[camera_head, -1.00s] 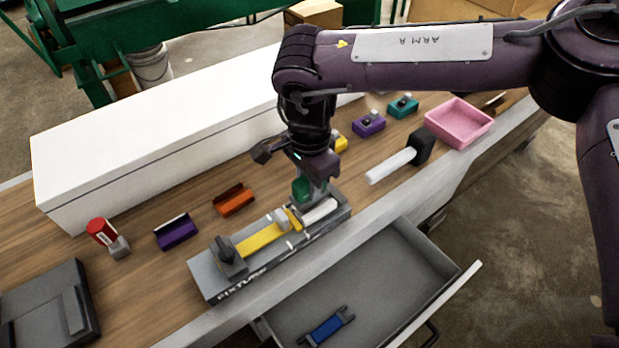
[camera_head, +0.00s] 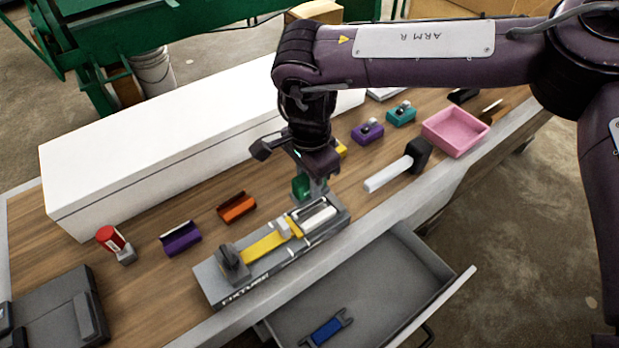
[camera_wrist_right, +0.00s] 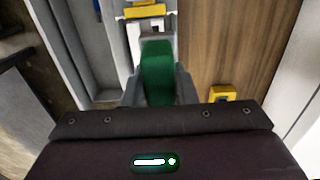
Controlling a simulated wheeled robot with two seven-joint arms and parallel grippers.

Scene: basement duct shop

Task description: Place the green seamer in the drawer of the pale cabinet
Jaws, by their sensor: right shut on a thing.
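The green seamer (camera_head: 301,186) is in the jaws of my right gripper (camera_head: 308,176), over the workbench at the far end of the grey fixture. In the right wrist view the seamer's green part (camera_wrist_right: 157,72) sits between the two fingers of the right gripper (camera_wrist_right: 158,88). The open drawer (camera_head: 385,285) juts out from the bench front, below and to the right of the fixture. A blue tool with a forked end (camera_head: 326,328) lies in it. Whether the seamer touches the bench cannot be told. My left gripper is not in view.
The grey fixture (camera_head: 215,284) with a yellow strip stands between gripper and drawer. A white-handled mallet (camera_head: 390,174) and pink tray (camera_head: 456,131) lie to the right. Orange (camera_head: 237,207) and purple (camera_head: 180,239) pieces lie left. A long white box (camera_head: 150,150) stands behind.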

